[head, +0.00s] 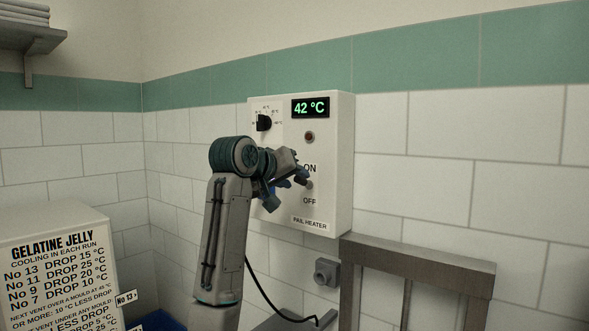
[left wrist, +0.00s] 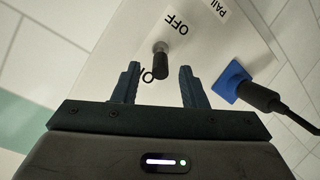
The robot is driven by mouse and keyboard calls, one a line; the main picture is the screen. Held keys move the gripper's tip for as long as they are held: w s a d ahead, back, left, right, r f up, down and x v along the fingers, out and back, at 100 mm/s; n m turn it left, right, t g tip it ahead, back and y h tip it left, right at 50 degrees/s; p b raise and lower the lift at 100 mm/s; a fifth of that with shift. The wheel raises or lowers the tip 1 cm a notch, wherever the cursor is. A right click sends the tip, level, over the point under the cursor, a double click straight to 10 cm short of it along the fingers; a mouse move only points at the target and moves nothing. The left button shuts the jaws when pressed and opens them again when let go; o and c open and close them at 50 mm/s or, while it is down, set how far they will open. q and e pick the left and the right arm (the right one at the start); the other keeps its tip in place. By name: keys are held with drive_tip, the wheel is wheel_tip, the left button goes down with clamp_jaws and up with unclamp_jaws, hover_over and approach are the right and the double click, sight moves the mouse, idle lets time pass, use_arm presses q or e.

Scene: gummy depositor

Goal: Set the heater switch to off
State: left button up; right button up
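The white pail heater box (head: 336,165) hangs on the tiled wall, its green display (head: 310,107) reading 42 °C. Its toggle switch (head: 309,185) sits between the ON label above and the OFF label (head: 309,201) below. The switch also shows in the left wrist view (left wrist: 160,58), where its lever extends toward the ON label and partly covers it. My left gripper (head: 302,177) is in front of the box at the switch. Its fingers (left wrist: 160,67) are open on either side of the lever, with visible gaps. My right gripper is out of view.
A dial (head: 264,123) and a dark red lamp (head: 309,137) are on the heater's face. A blue plug (left wrist: 232,80) with a black cable is close beside one finger. A gelatine jelly sign (head: 55,275) stands at lower left. A metal frame (head: 420,262) is at lower right.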

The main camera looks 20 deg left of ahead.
use_arm(q)
drive_tip(key=shift+w+d+f, duration=0.1)
drive_tip(key=shift+w+f, duration=0.15)
drive_tip(key=shift+w, duration=0.3)
clamp_jaws()
drive_tip(key=shift+f+b, duration=0.15)
drive_tip(key=shift+b, duration=0.15)
drive_tip(key=shift+w+d+f+n+t+h+b, duration=0.15)
drive_tip(key=shift+f+t+h+b, duration=0.3)
drive_tip(key=shift+f+t+b, duration=1.65)
drive_tip(key=shift+s+a+r+n+t+h+b, duration=0.1)
drive_tip(key=shift+r+t+h+b, duration=0.65)
drive_tip(key=shift+b, duration=2.9)
drive_tip(key=shift+w+d+f+n+t+h+b, duration=0.15)
drive_tip(key=shift+f+t+b, duration=1.55)
drive_tip(key=shift+b, duration=1.15)
drive_tip(key=shift+a+r+t, duration=0.1)
drive_tip(key=shift+r+t, duration=0.15)
unclamp_jaws()
drive_tip(key=shift+s, duration=0.1)
